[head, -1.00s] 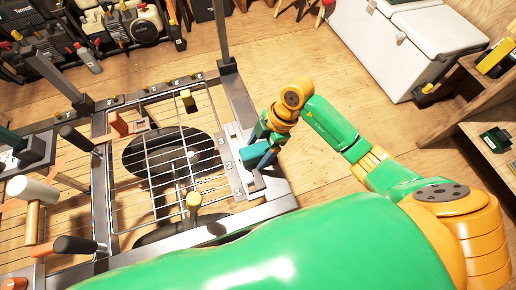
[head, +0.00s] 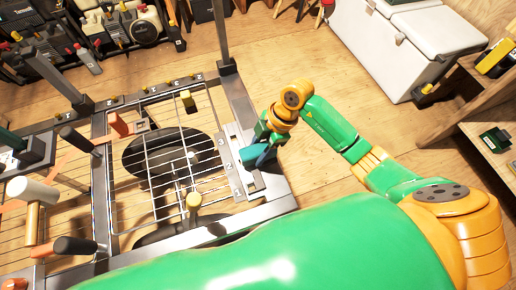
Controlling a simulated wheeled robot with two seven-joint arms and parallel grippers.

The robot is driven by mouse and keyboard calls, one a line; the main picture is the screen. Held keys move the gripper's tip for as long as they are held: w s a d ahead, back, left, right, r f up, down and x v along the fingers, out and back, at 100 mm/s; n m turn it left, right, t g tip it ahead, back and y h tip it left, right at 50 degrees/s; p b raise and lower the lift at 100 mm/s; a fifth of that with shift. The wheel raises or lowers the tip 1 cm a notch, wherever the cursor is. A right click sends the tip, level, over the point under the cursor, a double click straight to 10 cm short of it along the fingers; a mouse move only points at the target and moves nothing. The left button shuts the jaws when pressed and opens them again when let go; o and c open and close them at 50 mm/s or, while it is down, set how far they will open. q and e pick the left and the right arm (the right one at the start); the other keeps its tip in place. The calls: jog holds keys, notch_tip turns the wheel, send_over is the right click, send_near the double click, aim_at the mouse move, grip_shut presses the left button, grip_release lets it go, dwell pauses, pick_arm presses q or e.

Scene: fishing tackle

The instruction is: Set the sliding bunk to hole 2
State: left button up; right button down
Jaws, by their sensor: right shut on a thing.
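A teal block (head: 254,157), which looks like the sliding bunk, sits over the pale metal rail with numbered holes (head: 236,178) on the right side of the frame. My right gripper (head: 265,148) reaches down from above and is shut on this block. Its fingers partly hide the block. The number marks are small, and I cannot tell for sure which hole the block is at. My left gripper is not in view.
A white-headed mallet (head: 32,190) and dark-handled tools stand at the left. A white cooler (head: 400,45) stands back right. Floor right of the frame is clear.

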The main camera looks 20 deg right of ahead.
aim_at(246, 141)
dwell(0.8)
jog(key=w+b, duration=0.1)
jog(key=w, duration=0.1)
jog(key=w+b, duration=0.1)
jog(key=w, duration=0.1)
jog(key=w+b, duration=0.1)
jog(key=w, duration=0.1)
jog(key=shift+w+a+f, duration=0.1)
jog(key=shift+f, duration=0.25)
jog(key=shift+w+r+b, duration=0.25)
jog(key=shift+w+b, duration=0.35)
jog(key=shift+w, duration=0.3)
jog(key=shift+r, duration=0.1)
jog(key=shift+c, duration=1.6)
grip_release()
pick_arm(q)
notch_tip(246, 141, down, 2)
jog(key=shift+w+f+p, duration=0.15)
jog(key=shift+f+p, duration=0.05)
jog(key=shift+p, duration=0.65)
pick_arm(e)
jog(key=v, duration=0.7)
